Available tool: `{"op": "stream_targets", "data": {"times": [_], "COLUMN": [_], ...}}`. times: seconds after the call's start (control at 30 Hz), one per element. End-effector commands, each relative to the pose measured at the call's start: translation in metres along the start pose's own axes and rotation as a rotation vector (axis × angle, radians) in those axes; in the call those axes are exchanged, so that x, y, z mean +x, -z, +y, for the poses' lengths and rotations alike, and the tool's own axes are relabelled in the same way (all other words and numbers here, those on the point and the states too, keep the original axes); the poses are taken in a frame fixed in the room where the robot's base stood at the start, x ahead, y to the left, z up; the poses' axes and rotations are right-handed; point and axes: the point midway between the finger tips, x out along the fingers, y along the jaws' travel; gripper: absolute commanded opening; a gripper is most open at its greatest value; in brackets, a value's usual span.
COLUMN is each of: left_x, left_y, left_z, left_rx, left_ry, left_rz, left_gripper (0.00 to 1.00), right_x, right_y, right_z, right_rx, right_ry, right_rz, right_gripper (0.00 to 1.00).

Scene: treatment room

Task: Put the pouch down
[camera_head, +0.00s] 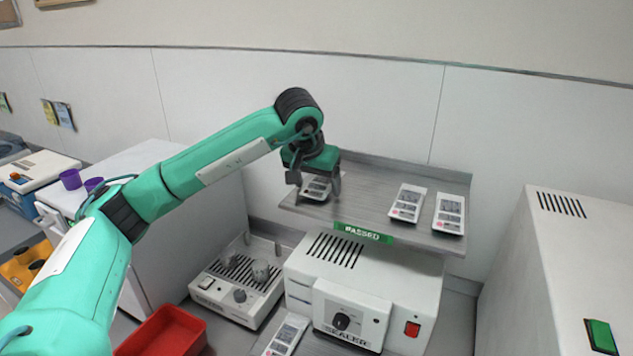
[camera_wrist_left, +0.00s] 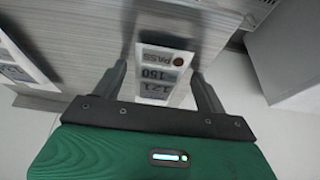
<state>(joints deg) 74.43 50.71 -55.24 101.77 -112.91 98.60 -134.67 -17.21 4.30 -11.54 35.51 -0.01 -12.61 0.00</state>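My left gripper (camera_head: 316,190) points down over the left end of the grey shelf marked PASSED (camera_head: 365,205). Its fingers are apart, one on each side of a white pouch (camera_head: 316,187) with a grey display-like print. My right gripper is not in view.
Below the shelf stands a white sealer box (camera_head: 390,290) with a knob. Left of it are a white device (camera_head: 215,288) and a red bin (camera_head: 165,335). Another pouch (camera_head: 286,336) lies at the front. A large white cabinet (camera_head: 580,240) stands at right.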

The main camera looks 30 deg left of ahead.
Motion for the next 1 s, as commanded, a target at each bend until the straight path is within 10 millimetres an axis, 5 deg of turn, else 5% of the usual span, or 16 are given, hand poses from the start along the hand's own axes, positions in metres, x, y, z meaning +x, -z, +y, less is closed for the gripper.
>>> {"op": "stream_targets", "data": {"times": [0.33, 0.7, 1.0], "left_x": [-0.011, -0.085, -0.12], "left_y": [0.001, 0.002, 0.002], "left_z": [0.0, 0.001, 0.0], "left_rx": [0.0, 0.0, 0.0], "left_ry": [-0.001, -0.001, 0.0], "left_rz": [0.002, 0.005, 0.001], "left_gripper": [0.74, 0.74, 0.74], "right_x": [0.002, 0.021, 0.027], "right_y": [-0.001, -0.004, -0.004], "right_z": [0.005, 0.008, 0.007], "right_rx": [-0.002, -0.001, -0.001], "right_ry": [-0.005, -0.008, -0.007], "right_rz": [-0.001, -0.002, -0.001], "right_gripper": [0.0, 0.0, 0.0]}}
